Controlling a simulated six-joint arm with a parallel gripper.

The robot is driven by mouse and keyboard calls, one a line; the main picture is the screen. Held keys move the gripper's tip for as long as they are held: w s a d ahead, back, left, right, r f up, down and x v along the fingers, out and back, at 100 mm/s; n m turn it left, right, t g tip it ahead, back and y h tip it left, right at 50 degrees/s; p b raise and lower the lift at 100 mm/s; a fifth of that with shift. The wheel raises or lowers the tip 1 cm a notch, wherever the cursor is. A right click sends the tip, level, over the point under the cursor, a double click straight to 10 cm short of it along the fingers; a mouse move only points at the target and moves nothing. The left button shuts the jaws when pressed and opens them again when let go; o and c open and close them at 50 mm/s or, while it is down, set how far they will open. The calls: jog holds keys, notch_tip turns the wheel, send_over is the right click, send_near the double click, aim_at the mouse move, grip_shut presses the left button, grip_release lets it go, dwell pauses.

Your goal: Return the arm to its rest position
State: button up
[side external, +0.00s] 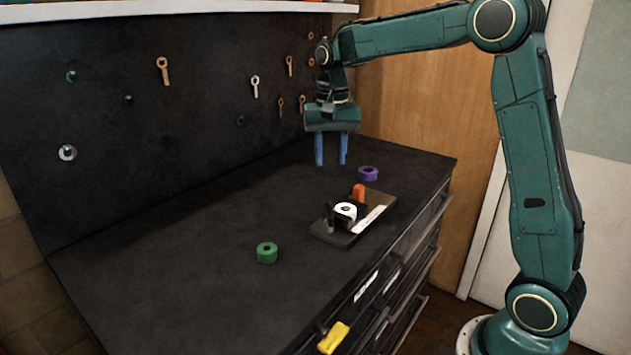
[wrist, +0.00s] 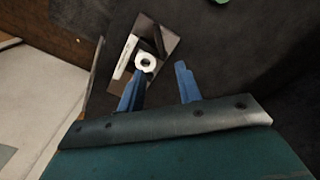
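My gripper (side external: 331,150) hangs over the far right part of the dark workbench top (side external: 190,250) with its blue fingers pointing down. The fingers are apart and nothing shows between them. In the wrist view my gripper (wrist: 160,85) also shows its two fingers spread and empty. The white ring also shows in the wrist view (wrist: 145,61).
A purple ring (side external: 368,173) and a green ring (side external: 267,252) lie on the bench. Wrenches (side external: 163,70) and pegs hang on the dark back panel (side external: 200,130). A yellow object (side external: 333,338) sticks out at the drawer front. The bench's left part is clear.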

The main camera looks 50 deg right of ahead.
jog(key=s+a+r+n+t, duration=0.1)
jog(key=s+a+n, duration=0.3)
jog(key=s, duration=0.9)
jog(key=s+a+n+t, duration=0.4)
jog(key=s+a+n, duration=0.1)
jog(key=s, duration=0.8)
jog(key=shift+a+r+t, duration=0.3)
jog(key=shift+a+r, duration=0.05)
jog(key=shift+a, duration=0.15)
